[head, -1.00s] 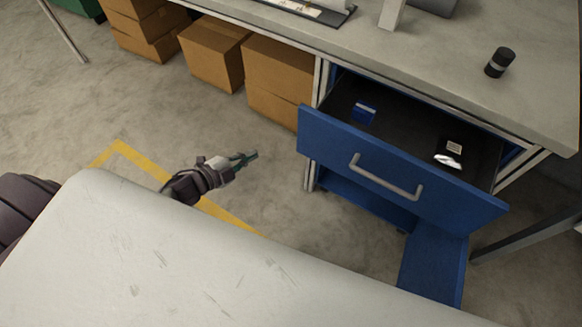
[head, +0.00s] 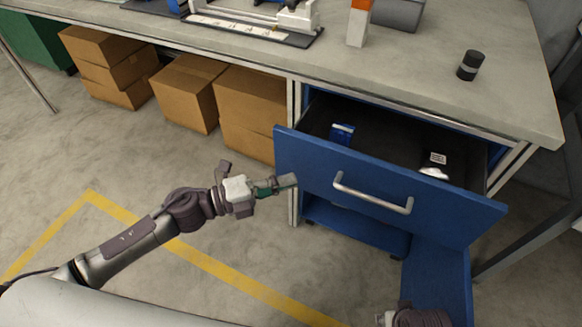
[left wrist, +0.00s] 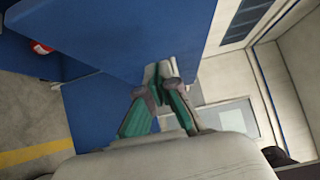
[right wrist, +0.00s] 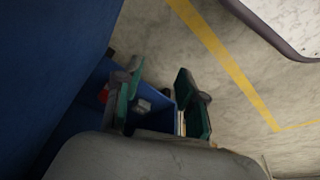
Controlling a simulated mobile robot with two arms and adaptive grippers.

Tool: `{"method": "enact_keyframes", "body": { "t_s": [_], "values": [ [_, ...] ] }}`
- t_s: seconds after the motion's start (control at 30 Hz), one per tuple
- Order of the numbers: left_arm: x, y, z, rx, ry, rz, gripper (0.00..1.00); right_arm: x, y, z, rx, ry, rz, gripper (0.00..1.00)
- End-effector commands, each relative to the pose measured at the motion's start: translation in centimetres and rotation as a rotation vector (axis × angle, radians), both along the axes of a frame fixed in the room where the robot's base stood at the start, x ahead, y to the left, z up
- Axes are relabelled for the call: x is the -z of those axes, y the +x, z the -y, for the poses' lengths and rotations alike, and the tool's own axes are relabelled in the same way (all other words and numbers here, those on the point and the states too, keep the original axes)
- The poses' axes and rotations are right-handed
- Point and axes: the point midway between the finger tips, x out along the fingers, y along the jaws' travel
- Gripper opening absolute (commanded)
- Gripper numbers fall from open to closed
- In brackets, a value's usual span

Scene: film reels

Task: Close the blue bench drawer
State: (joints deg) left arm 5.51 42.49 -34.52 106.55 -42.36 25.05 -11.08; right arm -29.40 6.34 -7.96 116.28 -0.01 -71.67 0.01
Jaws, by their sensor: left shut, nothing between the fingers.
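The blue bench drawer (head: 440,215) is pulled out under the bench, with a grey bar handle (head: 372,196) on its front. Inside are a blue item (head: 342,132) and a small white labelled item (head: 437,159). My left gripper (head: 291,181) is shut and empty, close to the left end of the drawer front; I cannot tell if it touches. Its fingers (left wrist: 160,76) also show against a blue panel in the left wrist view. My right gripper (right wrist: 158,82) is open and empty in the right wrist view, beside a blue panel. Only part of my right arm shows in the head view, bottom right.
Below the drawer, a blue cabinet door (head: 436,283) stands open. The grey benchtop (head: 420,75) carries a dark cylinder (head: 470,65) and an orange-and-white item (head: 359,22). Cardboard boxes (head: 187,92) stand under the bench at left. The floor in front is clear, with yellow tape (head: 215,268).

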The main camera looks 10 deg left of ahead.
Motion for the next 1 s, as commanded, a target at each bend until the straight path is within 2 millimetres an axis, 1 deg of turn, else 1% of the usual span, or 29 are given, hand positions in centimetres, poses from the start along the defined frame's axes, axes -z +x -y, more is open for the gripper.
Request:
{"method": "enact_keyframes", "body": {
  "t_s": [0.03, 0.2, 0.37, 0.77, 0.87, 0.97, 1.0],
  "values": [
    [0.0, 1.1, 0.1, -0.003, 0.000, 0.004, 0.00, 0.0, 0.0, 0.0, 0.000, 0.000, 0.001, 0.40],
    [0.0, 3.0, 0.7, -0.002, 0.000, 0.001, 0.00, -0.8, 0.2, -0.1, 0.001, 0.002, 0.009, 0.40],
    [0.1, 3.7, 0.8, -0.001, 0.001, 0.000, 0.00, -1.2, 0.1, -0.1, 0.001, 0.002, 0.008, 0.40],
    [0.0, 3.9, 0.9, -0.002, 0.000, 0.000, 0.00, -1.3, 0.1, 0.0, 0.002, 0.002, 0.007, 0.40],
    [0.0, 4.5, 1.0, -0.003, -0.001, 0.000, 0.00, -1.2, 0.1, 0.0, 0.002, 0.001, 0.007, 0.40],
    [0.0, 5.7, 1.4, -0.003, 0.000, 0.001, 0.00, -1.3, 0.1, 0.0, 0.003, 0.001, 0.007, 0.40],
    [-0.1, 6.4, 1.6, -0.003, -0.001, 0.002, 0.00, -1.4, 0.1, 0.0, 0.003, 0.001, 0.008, 0.40]
  ]
}}
